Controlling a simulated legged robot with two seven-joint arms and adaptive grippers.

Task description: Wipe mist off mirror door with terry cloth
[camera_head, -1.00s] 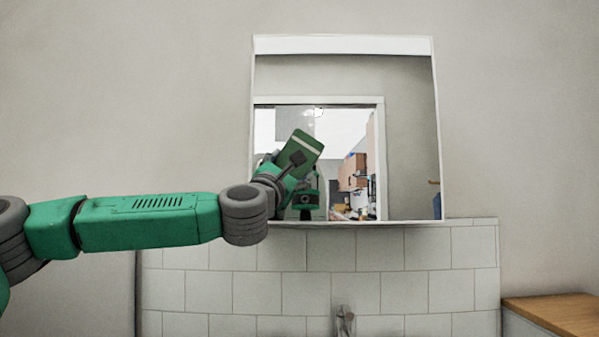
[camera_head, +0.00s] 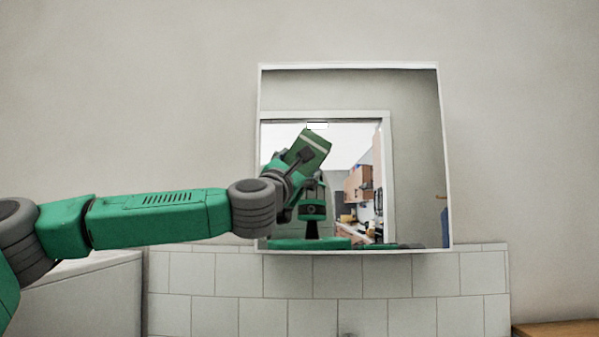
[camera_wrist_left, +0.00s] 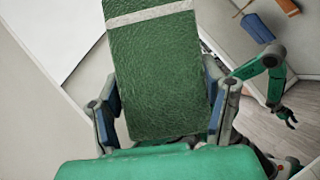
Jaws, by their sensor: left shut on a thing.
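The mirror door (camera_head: 415,160) hangs on the wall right of centre in the head view and looks clear; no mist can be made out. A green terry cloth (camera_head: 312,146) with a pale stripe shows in front of the mirror's left part. My left gripper (camera_head: 299,160) is shut on it. In the left wrist view the cloth (camera_wrist_left: 155,75) fills the space between the blue-padded fingers of the left gripper (camera_wrist_left: 160,105). Whether the cloth touches the glass cannot be told. A green arm with a small dark gripper (camera_wrist_left: 287,116) shows at right there, its jaws too small to read.
White tiles (camera_head: 365,275) run below the mirror. A pale cabinet-like block (camera_head: 85,295) stands at lower left, and a wooden top (camera_head: 555,328) at lower right. The mirror reflects my body and a room. The wall right of the mirror is clear.

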